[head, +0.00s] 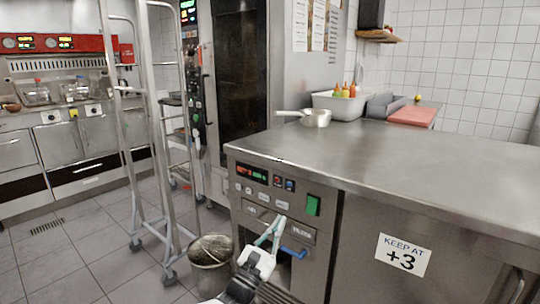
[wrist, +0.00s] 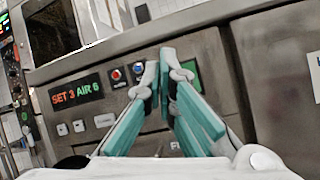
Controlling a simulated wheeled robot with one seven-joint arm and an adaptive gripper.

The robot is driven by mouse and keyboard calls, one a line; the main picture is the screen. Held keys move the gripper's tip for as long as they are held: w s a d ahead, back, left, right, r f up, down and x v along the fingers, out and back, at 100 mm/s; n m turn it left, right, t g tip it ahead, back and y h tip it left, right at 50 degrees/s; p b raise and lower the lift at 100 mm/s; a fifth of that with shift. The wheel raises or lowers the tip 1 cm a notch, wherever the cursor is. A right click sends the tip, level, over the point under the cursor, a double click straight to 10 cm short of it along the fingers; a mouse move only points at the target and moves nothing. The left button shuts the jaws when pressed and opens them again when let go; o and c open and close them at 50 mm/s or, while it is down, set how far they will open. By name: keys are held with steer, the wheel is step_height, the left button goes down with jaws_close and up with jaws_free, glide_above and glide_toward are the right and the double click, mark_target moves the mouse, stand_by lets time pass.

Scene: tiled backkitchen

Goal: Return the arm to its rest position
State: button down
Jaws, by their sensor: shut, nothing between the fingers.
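My gripper (head: 275,229) is in the lower middle of the head view, in front of the control panel of the steel counter unit (head: 262,187). In the wrist view my gripper (wrist: 167,58) shows two teal-padded fingers with their tips close together and nothing between them. Behind the fingers are the panel's display (wrist: 76,93), which reads "SET 3 AIR 6", several small buttons and a green switch. I cannot tell from these views whether the fingertips touch the panel.
A metal bucket (head: 211,265) stands on the floor left of my gripper. A wheeled rack (head: 140,120) stands further left. The countertop (head: 400,165) is mostly clear, with a pan (head: 316,118) and a white bin (head: 340,106) at its back. Tiled floor (head: 75,245) lies open at lower left.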

steer(key=s+d+r+m+g+h, duration=0.2)
steer(key=s+d+m+g, duration=0.3)
steer(key=d+m+g, duration=0.4)
steer(key=s+d+r+m+g+h, duration=0.2)
steer(key=s+d+m+g, duration=0.2)
steer(key=d+g, duration=0.5)
steer(key=s+d+r+m+g+y, duration=0.2)
steer(key=s+d+m+y, duration=0.2)
steer(key=s, duration=0.5)
steer(key=s+d+r+m+g+y, duration=0.1)
steer(key=s+d+m+g+y, duration=0.3)
steer(key=s, duration=0.4)
steer(key=s+a+r+m+t+y, duration=0.25)
steer(key=s+a+y, duration=0.25)
steer(key=s, duration=0.5)
steer(key=s+a+r+m+t+y, duration=0.25)
steer(key=s+a+y, duration=0.2)
steer(key=s, duration=0.65)
step_height(320, 180, up, 25)
steer(key=t+p, duration=0.3)
steer(key=p, duration=2)
steer(key=shift+d+n+t, duration=0.3)
steer(key=shift+d, duration=0.05)
